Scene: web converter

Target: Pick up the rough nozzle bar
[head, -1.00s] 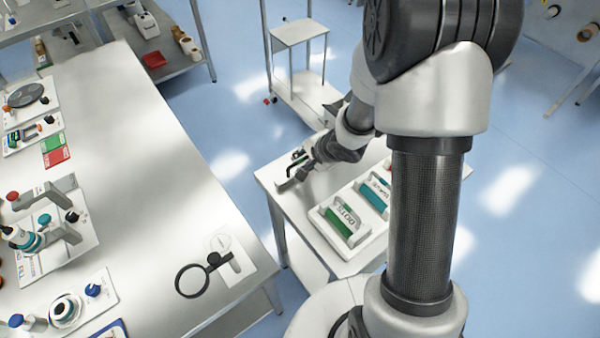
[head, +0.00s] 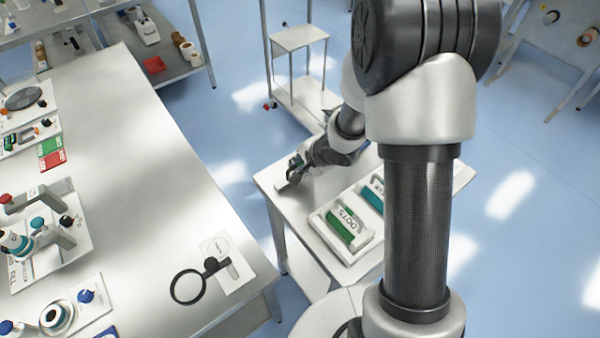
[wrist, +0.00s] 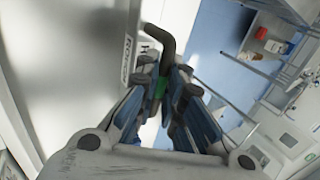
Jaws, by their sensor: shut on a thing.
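My gripper (head: 296,168) is low over the far left corner of the small white table in the head view. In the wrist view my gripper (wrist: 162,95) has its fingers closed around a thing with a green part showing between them. A dark, bent bar end (wrist: 160,38) sticks out beyond the fingertips; I take this to be the rough nozzle bar. Most of it is hidden by the fingers. A light surface with dark lettering (wrist: 127,60) lies beside it, the text hard to read. I cannot tell whether the bar is clear of the table.
A white tray (head: 352,258) with green and teal blocks stands on the small table (head: 272,178), near my arm. A large bench (head: 130,180) with a magnifier ring (head: 187,287) is to the left. A shelf cart (head: 300,38) stands behind. Blue floor lies between.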

